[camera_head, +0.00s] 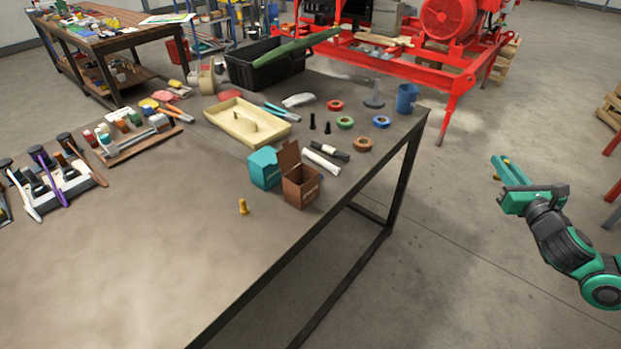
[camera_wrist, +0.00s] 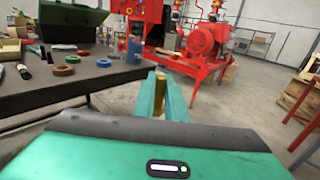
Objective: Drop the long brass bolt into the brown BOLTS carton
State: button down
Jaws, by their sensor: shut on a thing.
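My gripper (camera_head: 503,169) is off to the right of the table, over the open floor. It is shut on a brass bolt, whose end shows between the fingers in the wrist view (camera_wrist: 160,95); I take it for the long one, though its length is mostly hidden. The brown BOLTS carton (camera_head: 301,193) stands on the table near its right edge with its flap up and top open. My gripper is well to its right. The carton does not show in the wrist view.
A teal carton (camera_head: 263,169) stands directly left of the brown one. A shorter-looking brass piece (camera_head: 243,207) stands on the table in front. Behind are black and white rolls, tape rings (camera_head: 363,144), a cream tray (camera_head: 246,124) and a blue cup (camera_head: 407,98). The table front is clear.

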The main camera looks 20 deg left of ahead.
jog(key=shift+d, duration=0.35)
jog(key=s+a+r+n+g+y, duration=0.1)
jog(key=a+r+n+g+y, duration=0.2)
jog(key=a, duration=1)
jog(key=s+a+r+n+g+y, duration=0.2)
jog(key=a+r+n+y, duration=0.15)
jog(key=a, duration=1.05)
jog(key=s+a+r+n+g+y, duration=0.25)
jog(key=s+a, duration=0.35)
jog(key=a, duration=0.5)
jog(key=s+a+r+n+g+y, duration=0.1)
jog(key=s+a+r+g+y, duration=0.15)
jog(key=s+a, duration=0.55)
notch_tip(320, 180, down, 6)
jog(key=w+a, duration=0.2)
jog(key=shift+h, duration=0.25)
jog(key=c, duration=1.7)
grip_release()
